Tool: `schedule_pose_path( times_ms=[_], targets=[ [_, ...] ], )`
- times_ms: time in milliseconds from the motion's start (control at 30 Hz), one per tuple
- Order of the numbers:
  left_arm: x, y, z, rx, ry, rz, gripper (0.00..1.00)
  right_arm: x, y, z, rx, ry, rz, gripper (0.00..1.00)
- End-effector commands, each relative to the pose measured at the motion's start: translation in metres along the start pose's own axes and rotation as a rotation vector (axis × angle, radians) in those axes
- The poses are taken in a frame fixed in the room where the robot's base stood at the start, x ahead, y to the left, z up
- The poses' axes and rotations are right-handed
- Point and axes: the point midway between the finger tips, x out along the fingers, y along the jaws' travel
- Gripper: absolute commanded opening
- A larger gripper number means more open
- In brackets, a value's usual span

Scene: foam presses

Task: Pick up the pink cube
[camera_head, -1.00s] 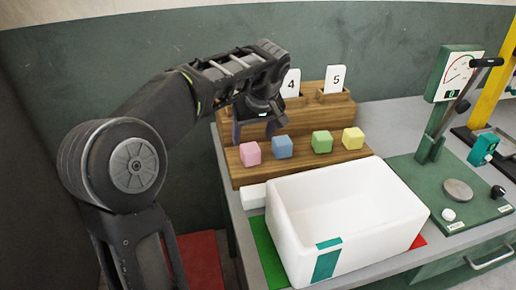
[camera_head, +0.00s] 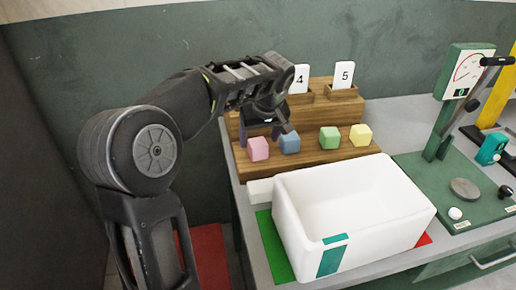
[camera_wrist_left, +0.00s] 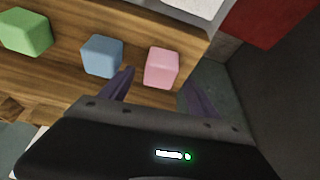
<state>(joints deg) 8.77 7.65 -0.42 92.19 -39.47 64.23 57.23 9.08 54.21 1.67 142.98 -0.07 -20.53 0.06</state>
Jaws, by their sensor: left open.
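The pink cube (camera_head: 258,149) sits at the left end of a row of cubes on the wooden stepped stand (camera_head: 322,154). My left gripper (camera_head: 266,130) is open and empty, just above and behind the pink cube in the head view. In the left wrist view, the pink cube (camera_wrist_left: 162,68) shows between and beyond the two open fingers (camera_wrist_left: 158,92), with the blue cube (camera_wrist_left: 102,56) just outside the left finger. The fingers do not appear to touch the pink cube. My right gripper is not in view.
Blue (camera_head: 290,141), green (camera_head: 329,138) and yellow (camera_head: 361,135) cubes stand to the right of the pink one. Number cards 4 (camera_head: 300,78) and 5 (camera_head: 344,74) stand behind. A white bin (camera_head: 383,224) is in front, and a green press (camera_head: 440,150) stands at right.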

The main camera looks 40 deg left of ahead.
Motion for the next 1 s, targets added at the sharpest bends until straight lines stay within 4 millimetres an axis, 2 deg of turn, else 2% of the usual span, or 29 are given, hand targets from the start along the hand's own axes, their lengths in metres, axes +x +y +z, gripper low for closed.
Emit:
schedule_pose_path(
  times_ms=[133, 300, 867, 1000],
  targets=[
    [0.023, 0.000, 0.000, -0.001, -0.003, -0.004, 0.71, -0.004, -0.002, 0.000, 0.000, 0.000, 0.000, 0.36],
    [0.037, 0.000, 0.000, -0.002, -0.001, -0.002, 0.71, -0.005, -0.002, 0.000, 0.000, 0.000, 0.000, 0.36],
    [0.037, 0.000, 0.000, -0.001, 0.000, -0.001, 0.71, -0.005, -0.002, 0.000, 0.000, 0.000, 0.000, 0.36],
    [0.037, 0.000, 0.000, -0.001, 0.000, -0.001, 0.61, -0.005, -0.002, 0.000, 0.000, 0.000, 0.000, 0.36]
  ],
)
